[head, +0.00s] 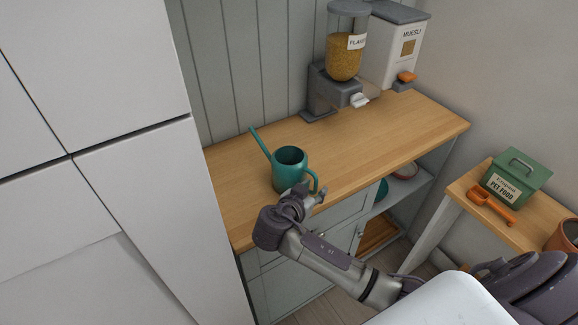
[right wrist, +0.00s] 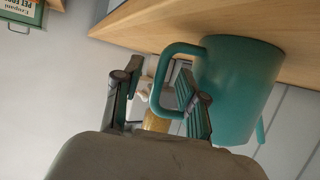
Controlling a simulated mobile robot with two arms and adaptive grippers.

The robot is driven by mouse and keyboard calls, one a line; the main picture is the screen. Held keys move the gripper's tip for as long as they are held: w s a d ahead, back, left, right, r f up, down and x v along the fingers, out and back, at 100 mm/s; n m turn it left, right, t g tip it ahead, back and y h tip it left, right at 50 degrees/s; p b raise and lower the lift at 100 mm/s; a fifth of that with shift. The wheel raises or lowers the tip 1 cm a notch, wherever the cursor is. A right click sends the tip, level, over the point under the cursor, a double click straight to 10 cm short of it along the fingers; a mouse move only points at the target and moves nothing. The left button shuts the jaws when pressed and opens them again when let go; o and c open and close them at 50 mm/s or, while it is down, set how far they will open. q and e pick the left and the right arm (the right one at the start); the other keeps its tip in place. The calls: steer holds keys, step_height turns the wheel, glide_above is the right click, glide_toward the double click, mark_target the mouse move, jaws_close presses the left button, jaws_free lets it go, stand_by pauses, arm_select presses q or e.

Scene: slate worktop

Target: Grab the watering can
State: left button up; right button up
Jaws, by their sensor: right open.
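The teal watering can (head: 290,158) stands upright on the wooden counter near its front edge, its long spout pointing up and left. Its handle faces the front right, towards my right gripper (head: 308,194). In the right wrist view the can (right wrist: 238,90) fills the right side, and its looped handle (right wrist: 160,75) shows between the two fingers of the open right gripper (right wrist: 157,72). One finger overlaps the loop's opening; whether it is inside the loop I cannot tell. The fingers are not closed on the handle. My left gripper is not in view.
A flakes dispenser (head: 345,60) and a muesli dispenser (head: 398,50) stand at the back of the counter (head: 400,130). A tall white cabinet (head: 90,150) borders it on the left. A green pet food box (head: 515,183) and orange scoop (head: 490,206) sit on a side table at right.

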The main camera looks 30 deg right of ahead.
steer(key=shift+x, duration=1.05)
steer(key=shift+a, duration=0.1)
jaws_close()
